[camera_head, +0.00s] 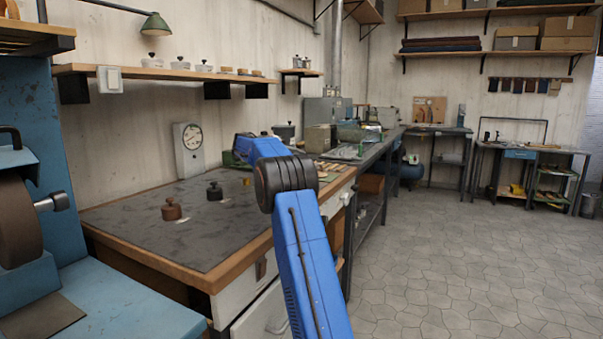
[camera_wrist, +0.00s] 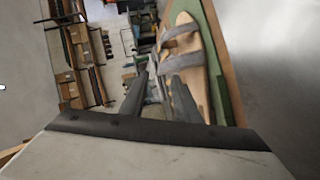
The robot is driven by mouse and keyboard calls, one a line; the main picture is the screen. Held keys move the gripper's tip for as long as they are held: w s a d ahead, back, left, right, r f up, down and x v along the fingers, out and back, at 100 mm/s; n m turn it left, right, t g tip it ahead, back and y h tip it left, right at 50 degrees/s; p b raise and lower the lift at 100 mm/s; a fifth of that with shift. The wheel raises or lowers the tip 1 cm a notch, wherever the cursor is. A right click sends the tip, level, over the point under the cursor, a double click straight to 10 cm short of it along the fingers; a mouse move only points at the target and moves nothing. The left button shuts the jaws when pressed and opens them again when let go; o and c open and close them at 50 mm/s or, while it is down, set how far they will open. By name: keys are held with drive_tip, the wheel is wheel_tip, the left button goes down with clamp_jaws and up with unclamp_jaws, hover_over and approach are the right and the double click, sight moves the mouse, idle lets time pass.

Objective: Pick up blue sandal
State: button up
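In the wrist view a sandal (camera_wrist: 185,48) with a tan sole and grey-blue straps lies along a green surface with a wooden edge (camera_wrist: 228,65). The picture is turned, so this surface runs up its right side. My gripper (camera_wrist: 160,72) has its two dark fingers apart, with a gap between them. The right finger overlaps the lower end of the sandal; I cannot tell whether it touches. In the head view my blue arm reaches over the bench and hides my gripper and the sandal.
The wooden bench with a dark grey top (camera_head: 150,232) carries a brown weight (camera_head: 171,209), a black weight (camera_head: 214,191) and a dial scale (camera_head: 189,150). A blue grinding machine (camera_head: 40,190) stands at the left. The tiled floor (camera_head: 430,270) at the right is free.

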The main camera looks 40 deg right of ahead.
drive_tip(key=x, duration=0.4)
drive_tip(key=shift+w+d, duration=0.1)
clamp_jaws()
drive_tip(key=shift+r, duration=0.15)
drive_tip(key=shift+r, duration=1.65)
drive_tip(key=s+d, duration=0.3)
drive_tip(key=s, duration=0.5)
drive_tip(key=s+d, duration=0.3)
drive_tip(key=s, duration=0.5)
drive_tip(key=shift+s+d, duration=0.3)
drive_tip(key=shift+d, duration=0.1)
drive_tip(key=c, duration=0.6)
unclamp_jaws()
clamp_jaws()
